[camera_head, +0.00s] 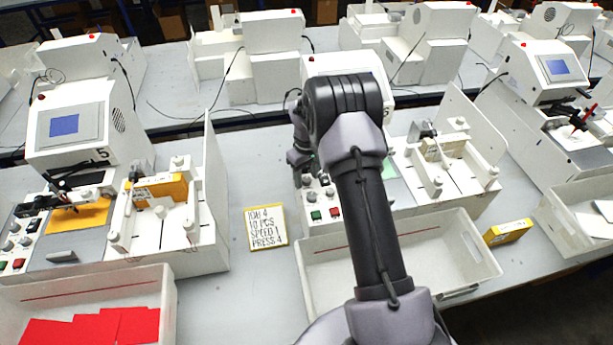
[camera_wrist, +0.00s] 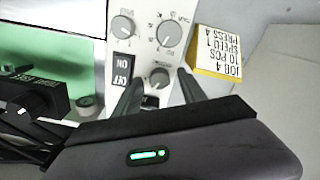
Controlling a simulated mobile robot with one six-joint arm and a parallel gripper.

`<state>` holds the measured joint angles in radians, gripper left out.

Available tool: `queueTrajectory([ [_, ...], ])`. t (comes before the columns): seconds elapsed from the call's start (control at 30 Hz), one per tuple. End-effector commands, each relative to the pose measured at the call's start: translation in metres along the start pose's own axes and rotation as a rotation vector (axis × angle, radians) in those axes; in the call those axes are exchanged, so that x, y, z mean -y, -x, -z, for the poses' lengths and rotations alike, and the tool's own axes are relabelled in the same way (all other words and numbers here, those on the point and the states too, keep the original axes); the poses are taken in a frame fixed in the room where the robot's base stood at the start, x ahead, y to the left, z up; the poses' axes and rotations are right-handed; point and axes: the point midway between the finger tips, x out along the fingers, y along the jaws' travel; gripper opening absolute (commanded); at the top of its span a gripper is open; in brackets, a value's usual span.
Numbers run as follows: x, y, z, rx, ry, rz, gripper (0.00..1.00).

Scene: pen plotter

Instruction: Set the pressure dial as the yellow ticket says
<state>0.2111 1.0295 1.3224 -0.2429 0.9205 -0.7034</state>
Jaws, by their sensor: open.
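The yellow ticket (camera_head: 265,227) lies on the table left of the middle plotter and reads JOB 4, 10 PCS, SPEED 1, PRESS 4. It also shows in the wrist view (camera_wrist: 218,55). The control panel (camera_wrist: 145,48) there carries an upper-left dial (camera_wrist: 123,27), a larger upper-right dial (camera_wrist: 169,34) and a lower knob (camera_wrist: 159,77). Their labels are too small to read surely. My gripper (camera_wrist: 160,84) is open, with one finger on each side of the lower knob; I cannot tell whether they touch it. My arm hides much of the middle plotter in the head view.
A black ON/OFF switch (camera_wrist: 123,69) sits left of the lower knob, close to the left finger. A white bin (camera_head: 455,240) stands in front of the middle plotter. A yellow box (camera_head: 507,232) lies at the right. The table around the ticket is clear.

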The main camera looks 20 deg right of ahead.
Motion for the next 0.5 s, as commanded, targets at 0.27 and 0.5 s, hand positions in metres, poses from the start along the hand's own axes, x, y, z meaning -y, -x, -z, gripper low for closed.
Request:
queueTrajectory([
  [0.27, 0.0000, 0.0006, 0.0000, 0.000, 0.000, 0.000, 0.11],
  [0.5, 0.0000, 0.0006, 0.0000, 0.000, -0.003, 0.000, 0.00],
])
